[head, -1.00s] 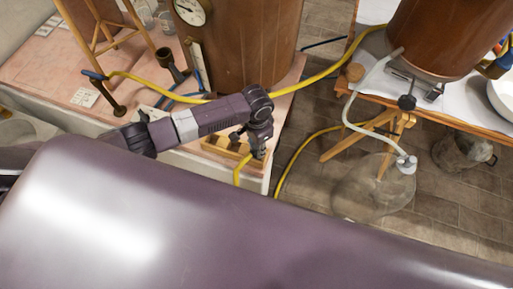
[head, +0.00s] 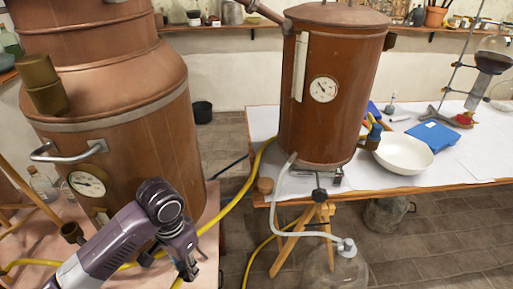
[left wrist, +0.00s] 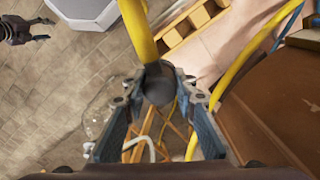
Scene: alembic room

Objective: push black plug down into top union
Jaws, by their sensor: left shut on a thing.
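My left gripper (head: 187,270) is low in the head view, in front of the large copper still (head: 125,130). In the left wrist view its two blue-grey fingers (left wrist: 160,108) are closed around a dark rounded piece, the black plug (left wrist: 157,84). A yellow hose (left wrist: 138,28) runs up from the plug in that view. Brass fittings show on the still: a thick one on its shoulder (head: 45,85) and a small cup-like one low on its side (head: 72,231). I cannot tell which is the top union. My right gripper (left wrist: 44,29) appears at the upper left of the wrist view, fingers apart and empty.
A second copper vessel (head: 333,90) stands on a white-covered table with a white bowl (head: 402,154). A pale hose (head: 280,190) leads to a glass flask (head: 335,268) below. Tiled floor is open between the tables.

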